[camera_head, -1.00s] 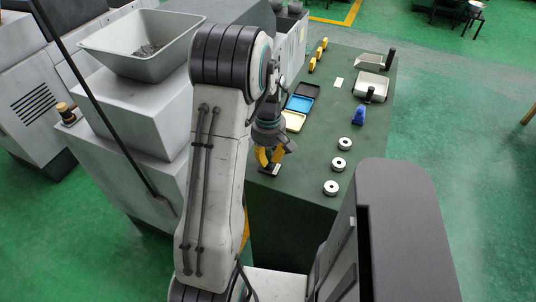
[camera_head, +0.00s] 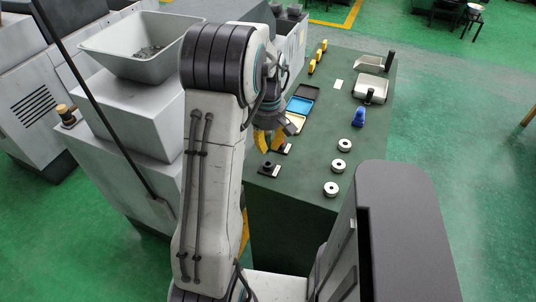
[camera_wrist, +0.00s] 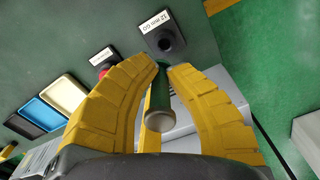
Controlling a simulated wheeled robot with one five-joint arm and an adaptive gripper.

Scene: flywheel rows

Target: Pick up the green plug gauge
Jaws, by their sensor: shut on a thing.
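The green plug gauge (camera_wrist: 159,100) shows in the wrist view as a green cylinder with a pale metal end. My gripper (camera_wrist: 166,69) is shut on it, with one yellow finger on each side. The gauge appears clear of the dark holder block (camera_wrist: 166,38), which has a white label and an empty-looking round socket. In the head view, my gripper (camera_head: 267,142) hangs above the near left part of the green table; the gauge cannot be made out there. The near holder block (camera_head: 268,169) stands in front of my gripper.
A second labelled block with a red piece (camera_wrist: 103,72) is partly hidden by a finger. Black (camera_head: 306,91), blue (camera_head: 299,105) and cream trays lie behind my gripper. Metal rings (camera_head: 338,164) line the right side, with a blue object (camera_head: 358,117) beyond.

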